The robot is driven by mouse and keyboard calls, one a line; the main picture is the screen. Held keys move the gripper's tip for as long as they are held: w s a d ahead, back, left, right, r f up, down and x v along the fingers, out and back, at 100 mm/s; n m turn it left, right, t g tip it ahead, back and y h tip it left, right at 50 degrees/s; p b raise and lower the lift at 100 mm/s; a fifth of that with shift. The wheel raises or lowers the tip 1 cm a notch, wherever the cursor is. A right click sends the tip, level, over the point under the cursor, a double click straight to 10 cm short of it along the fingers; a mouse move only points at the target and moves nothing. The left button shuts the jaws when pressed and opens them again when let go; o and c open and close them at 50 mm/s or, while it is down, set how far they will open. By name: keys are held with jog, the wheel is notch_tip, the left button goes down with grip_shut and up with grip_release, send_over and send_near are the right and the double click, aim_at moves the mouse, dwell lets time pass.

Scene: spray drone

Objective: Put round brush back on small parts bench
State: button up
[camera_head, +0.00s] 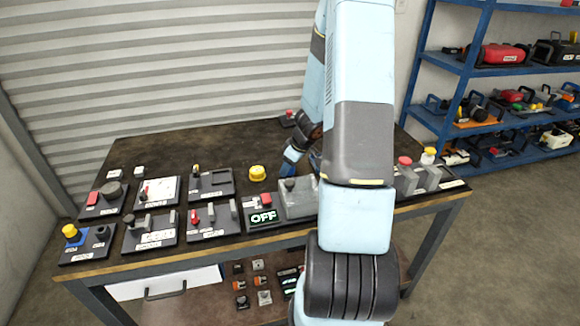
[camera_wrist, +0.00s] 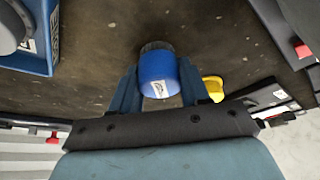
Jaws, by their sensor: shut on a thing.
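The round brush (camera_wrist: 160,75) appears in the wrist view as a short blue cylinder with a white label and a dark end. It sits between the two blue fingers of my gripper (camera_wrist: 158,82), which is shut on it. In the head view, my gripper (camera_head: 292,160) is low over the middle of the dark bench top (camera_head: 215,145), partly hidden by my arm. I cannot make out the brush there. I cannot tell whether the brush touches the bench top.
Several control panels line the bench's front, including an OFF panel (camera_head: 263,216) and a grey box (camera_head: 298,205). A yellow knob (camera_head: 257,173) stands left of my gripper. The bench's back left is clear. Blue shelves (camera_head: 480,70) with tools stand at right.

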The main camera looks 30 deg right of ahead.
jog(key=o, duration=1)
jog(key=shift+r, duration=0.1)
